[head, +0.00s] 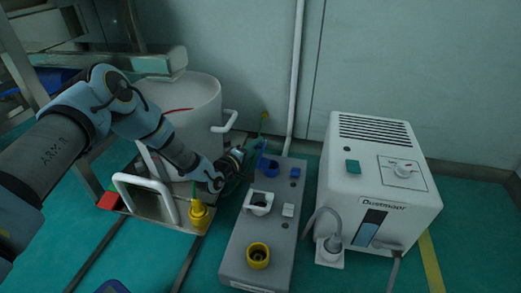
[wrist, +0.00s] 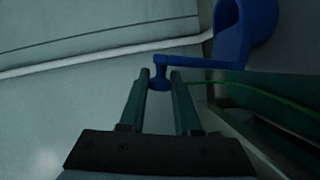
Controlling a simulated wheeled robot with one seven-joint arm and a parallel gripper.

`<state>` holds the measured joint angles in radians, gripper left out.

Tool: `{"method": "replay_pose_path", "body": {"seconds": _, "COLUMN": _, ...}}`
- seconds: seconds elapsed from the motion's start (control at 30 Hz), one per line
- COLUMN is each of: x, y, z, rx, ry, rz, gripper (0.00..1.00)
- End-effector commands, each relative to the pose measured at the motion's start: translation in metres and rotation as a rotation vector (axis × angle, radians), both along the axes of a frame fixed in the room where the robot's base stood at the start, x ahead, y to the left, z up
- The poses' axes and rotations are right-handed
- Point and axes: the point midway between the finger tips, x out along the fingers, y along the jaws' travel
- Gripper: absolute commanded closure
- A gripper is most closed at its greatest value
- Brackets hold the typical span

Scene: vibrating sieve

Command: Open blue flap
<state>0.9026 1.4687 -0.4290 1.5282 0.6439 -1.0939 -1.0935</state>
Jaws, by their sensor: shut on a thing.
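The blue flap (wrist: 205,63) shows in the wrist view as a thin arm with a small knob at its left end. It joins a blue round fitting (wrist: 232,35) at the upper right. My gripper (wrist: 160,78) has its two green fingers shut on the knob, one on each side. In the head view my gripper (head: 246,160) reaches in from the left, beside the blue fitting (head: 268,165) at the back of the grey block. The flap is too small there to judge how far it is open.
The grey block (head: 237,262) also carries a white fitting (head: 260,203) and a yellow fitting (head: 258,256). A white machine (head: 345,185) stands close on the right. A white drum (head: 205,100) and a yellow valve (head: 199,214) are on the left by my arm.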

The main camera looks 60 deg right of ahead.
Motion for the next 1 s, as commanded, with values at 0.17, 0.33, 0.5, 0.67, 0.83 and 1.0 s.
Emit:
{"method": "replay_pose_path", "body": {"seconds": 0.17, "x": 0.0065, "y": 0.0024, "z": -0.004, "rx": -0.026, "ry": 0.082, "rz": 0.001, "gripper": 1.0}}
{"method": "replay_pose_path", "body": {"seconds": 0.33, "x": 0.0092, "y": 0.0032, "z": -0.0035, "rx": -0.041, "ry": 0.124, "rz": 0.0, "gripper": 1.0}}
{"method": "replay_pose_path", "body": {"seconds": 0.5, "x": 0.0096, "y": 0.0034, "z": -0.0029, "rx": -0.046, "ry": 0.14, "rz": -0.001, "gripper": 1.0}}
{"method": "replay_pose_path", "body": {"seconds": 0.67, "x": 0.0095, "y": 0.0035, "z": -0.0027, "rx": -0.046, "ry": 0.141, "rz": -0.002, "gripper": 1.0}}
{"method": "replay_pose_path", "body": {"seconds": 0.83, "x": 0.0094, "y": 0.0035, "z": -0.0028, "rx": -0.046, "ry": 0.14, "rz": -0.002, "gripper": 1.0}}
{"method": "replay_pose_path", "body": {"seconds": 1.0, "x": 0.0096, "y": 0.0035, "z": -0.0028, "rx": -0.046, "ry": 0.14, "rz": -0.002, "gripper": 0.49}}
